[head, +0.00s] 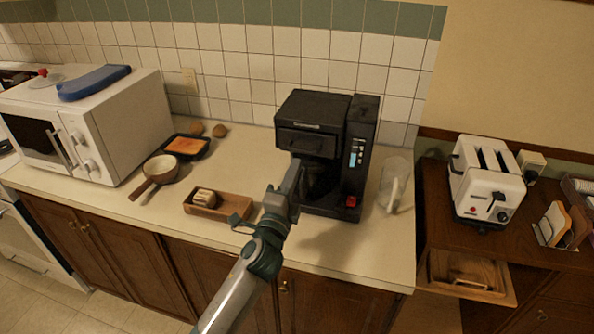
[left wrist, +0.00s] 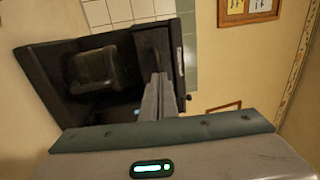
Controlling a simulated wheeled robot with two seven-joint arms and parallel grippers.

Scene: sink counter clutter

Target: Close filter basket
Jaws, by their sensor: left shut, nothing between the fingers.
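The black coffee maker (head: 362,150) stands on the counter against the tiled wall. Its filter basket (head: 306,144) is the upper front part, and from the head view I cannot tell whether it is fully closed. My left gripper (head: 294,172) is shut and empty in front of the coffee maker, just below the filter basket, and hides part of the space under it. In the left wrist view the shut fingers (left wrist: 160,90) point at the dark front of the coffee maker (left wrist: 105,85). Whether they touch it I cannot tell. My right gripper is not in view.
A glass jug (head: 394,186) stands right of the coffee maker. A wooden tray (head: 232,205) with a small item lies left of my arm. A pan (head: 160,168), a dark tray (head: 198,150) and a microwave (head: 110,120) are further left. A toaster (head: 487,180) stands on the right-hand cabinet.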

